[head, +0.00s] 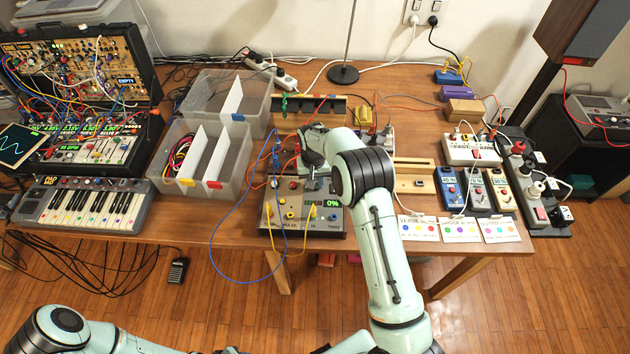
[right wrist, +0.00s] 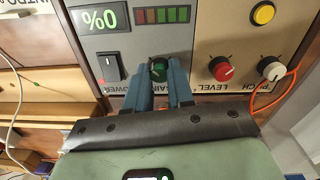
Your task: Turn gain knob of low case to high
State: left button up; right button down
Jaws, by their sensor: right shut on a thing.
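A low tan and grey case (head: 305,231) stands at the table's front edge in the head view. Its display (head: 332,203) reads 0%; this display (right wrist: 100,17) is upside down in the right wrist view. The bar (right wrist: 162,15) shows red and dark green segments. My left gripper is out of view.
A blue cable and yellow cables hang from the case. An orange cable (right wrist: 277,96) runs beside the white knob. Clear bins (head: 200,185) and a keyboard (head: 85,205) are left; small boxes (head: 478,190) and cards (head: 460,230) are right.

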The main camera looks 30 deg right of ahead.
dwell(0.4)
jog(key=c, duration=1)
grip_release()
jog(key=shift+r, duration=0.1)
jog(key=r, duration=1.3)
jog(key=shift+w+a+r+p, duration=0.1)
jog(key=shift+a+r+p, duration=0.1)
jog(key=shift+p, duration=0.2)
jog(key=shift+f, duration=0.15)
